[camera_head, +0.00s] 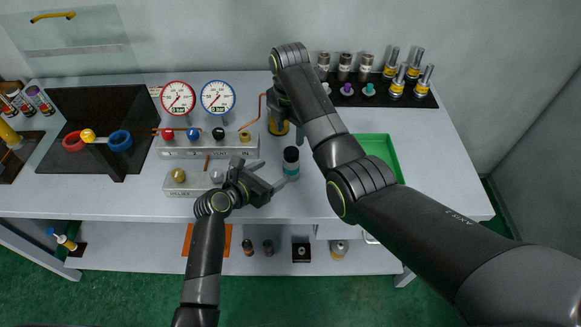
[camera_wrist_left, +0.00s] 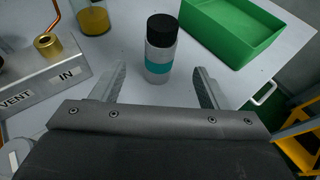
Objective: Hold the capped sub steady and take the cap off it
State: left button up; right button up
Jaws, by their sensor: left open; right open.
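The capped sub stands upright on the bench, a grey cylinder with a teal band (camera_head: 291,169) and a black cap (camera_head: 291,154) on top. In the left wrist view the sub (camera_wrist_left: 158,56) stands ahead of and between my left fingers, with its black cap (camera_wrist_left: 162,27) on. My left gripper (camera_head: 273,176) is open and empty, low over the bench just left of the sub; its fingers (camera_wrist_left: 157,84) do not touch it.
A green tray (camera_head: 389,148) lies right of the sub, partly behind my right arm. A valve manifold (camera_head: 210,148) with two gauges and copper pipe stands to the left. A black rack (camera_head: 380,96) of fittings is at the back right.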

aim_at(286, 164)
pick_arm(q)
jog(key=x, duration=0.5)
jog(key=shift+w+d+f, duration=0.15)
jog(key=shift+w+d, duration=0.05)
jog(key=shift+d, duration=0.05)
pick_arm(e)
jog(key=shift+w+d+f, duration=0.15)
jog(key=shift+w+d, duration=0.1)
pick_arm(q)
jog(key=shift+w+d+f, duration=0.15)
jog(key=shift+w+d, duration=0.1)
jog(key=shift+w, duration=0.05)
pick_arm(e)
jog(key=shift+s, duration=0.1)
pick_arm(q)
jog(key=shift+x, duration=2.55)
jog(key=shift+f, duration=0.1)
